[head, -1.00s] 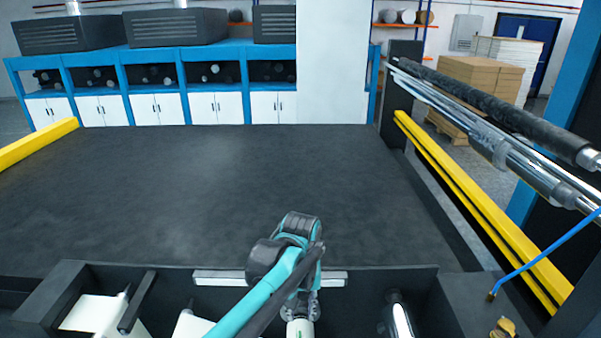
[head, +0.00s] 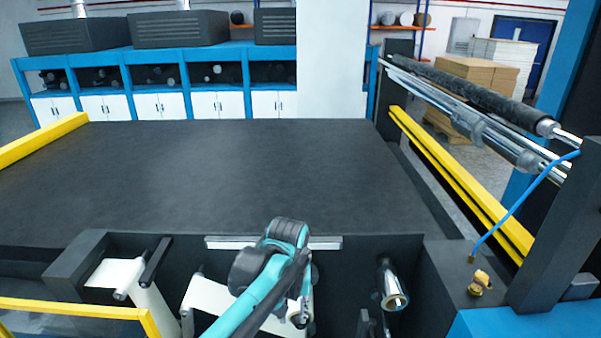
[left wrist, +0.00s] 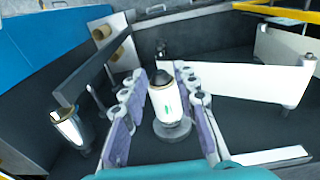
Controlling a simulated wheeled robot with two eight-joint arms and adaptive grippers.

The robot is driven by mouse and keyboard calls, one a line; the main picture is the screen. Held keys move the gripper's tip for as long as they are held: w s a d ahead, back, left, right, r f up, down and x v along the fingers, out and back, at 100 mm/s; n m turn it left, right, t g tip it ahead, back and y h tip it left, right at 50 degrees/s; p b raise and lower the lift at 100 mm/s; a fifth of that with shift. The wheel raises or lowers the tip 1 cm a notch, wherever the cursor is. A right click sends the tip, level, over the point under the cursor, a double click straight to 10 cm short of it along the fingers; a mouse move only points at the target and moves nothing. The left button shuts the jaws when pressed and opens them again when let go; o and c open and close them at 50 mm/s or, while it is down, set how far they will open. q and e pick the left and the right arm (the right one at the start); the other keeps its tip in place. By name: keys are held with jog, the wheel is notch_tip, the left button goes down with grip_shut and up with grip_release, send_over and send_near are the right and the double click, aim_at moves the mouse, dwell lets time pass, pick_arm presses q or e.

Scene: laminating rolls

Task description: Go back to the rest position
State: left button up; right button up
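My left gripper (left wrist: 163,125) shows in the left wrist view with its two fingers spread apart, purple pads visible on either side. A white cylindrical part with a green mark and a dark top shows between the fingers; I cannot tell whether it is part of my gripper. In the head view the left arm reaches in from below, over the dark recess, and the gripper (head: 300,314) is mostly hidden behind it. White film (head: 215,299) runs behind and beside the arm, and also shows in the left wrist view (left wrist: 230,79). My right gripper is not in view.
A dark recess wall (head: 370,250) surrounds the rollers. A shiny metal roller (head: 391,288) stands to the right of the arm. A yellow rail (head: 80,307) lies at lower left. A blue hose (head: 520,200) and brass fitting (head: 480,283) are at right. The wide black surface (head: 230,180) is clear.

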pick_arm(q)
jog(key=s+a+f+t+b, duration=0.2)
jog(key=s+a+f+b, duration=0.2)
jog(key=f+b, duration=0.4)
jog(key=s+a+f+t+b, duration=0.2)
jog(key=s+a+f+b, duration=0.2)
jog(key=a+f+b, duration=0.2)
jog(key=s+a+f+t+b, duration=0.2)
jog(key=s+a+f+b, duration=0.2)
jog(key=f+b, duration=0.6)
jog(key=shift+s+a+f+t, duration=0.25)
jog(key=shift+a+f+t, duration=0.05)
jog(key=shift+a+f, duration=0.6)
